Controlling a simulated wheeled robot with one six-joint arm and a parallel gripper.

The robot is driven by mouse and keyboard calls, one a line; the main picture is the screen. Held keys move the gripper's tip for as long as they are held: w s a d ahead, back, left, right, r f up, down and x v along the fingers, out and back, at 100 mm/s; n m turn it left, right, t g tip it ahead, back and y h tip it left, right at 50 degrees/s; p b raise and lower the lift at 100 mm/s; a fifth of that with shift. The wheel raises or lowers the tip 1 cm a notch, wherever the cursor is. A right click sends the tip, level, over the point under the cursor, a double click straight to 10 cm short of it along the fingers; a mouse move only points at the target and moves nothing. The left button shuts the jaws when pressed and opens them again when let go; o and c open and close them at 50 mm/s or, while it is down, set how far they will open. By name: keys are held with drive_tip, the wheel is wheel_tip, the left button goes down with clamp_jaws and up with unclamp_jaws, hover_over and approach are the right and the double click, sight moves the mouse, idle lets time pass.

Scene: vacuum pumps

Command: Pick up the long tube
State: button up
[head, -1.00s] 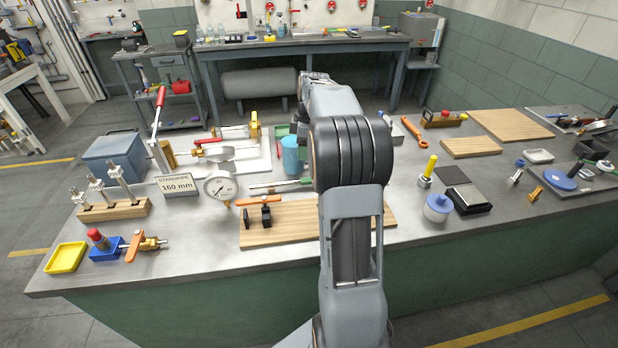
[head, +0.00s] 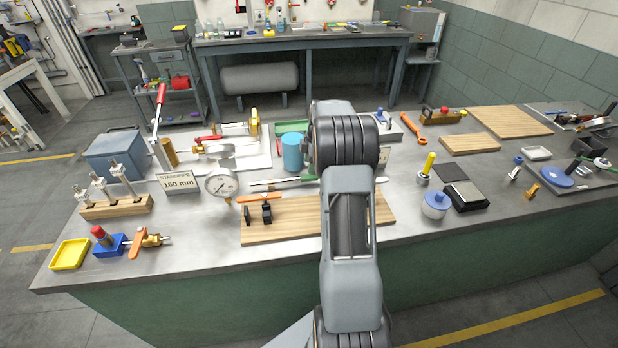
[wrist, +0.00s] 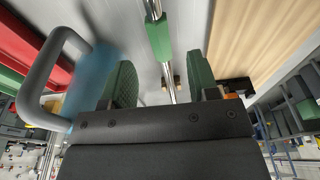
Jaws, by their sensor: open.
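The long tube (head: 278,183) lies on the bench behind the wooden board; it is thin and silvery with a green section, and its right part is partly hidden by my arm. In the wrist view the tube (wrist: 158,35) runs lengthwise up the picture, its green sleeve near the top and a bare metal stretch below it. My gripper (wrist: 161,78) is open, with one green-padded finger on each side of the tube's line. I cannot tell how far the tube is from the pads. The gripper is hidden behind my arm in the head view.
A blue mug (head: 292,152) stands behind the tube; in the wrist view the mug (wrist: 88,80) with its grey handle is close beside the left finger. The wooden board (head: 285,232) lies in front, with black clamps. A pressure gauge (head: 222,186) stands to the left.

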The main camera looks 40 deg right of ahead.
sight(309, 177)
drive_tip(key=shift+w+a+f+p, duration=0.15)
drive_tip(key=shift+f+p, duration=0.1)
drive_tip(key=shift+f, duration=0.6)
drive_tip(key=shift+a+f+p, duration=0.15)
drive_tip(key=shift+f+p, duration=0.05)
drive_tip(key=shift+f, duration=0.65)
drive_tip(key=shift+w+a+f+p, duration=0.15)
drive_tip(key=shift+f+p, duration=0.1)
drive_tip(key=shift+f, duration=0.6)
drive_tip(key=shift+s, duration=0.1)
drive_tip(key=shift+c, duration=0.3)
clamp_jaws()
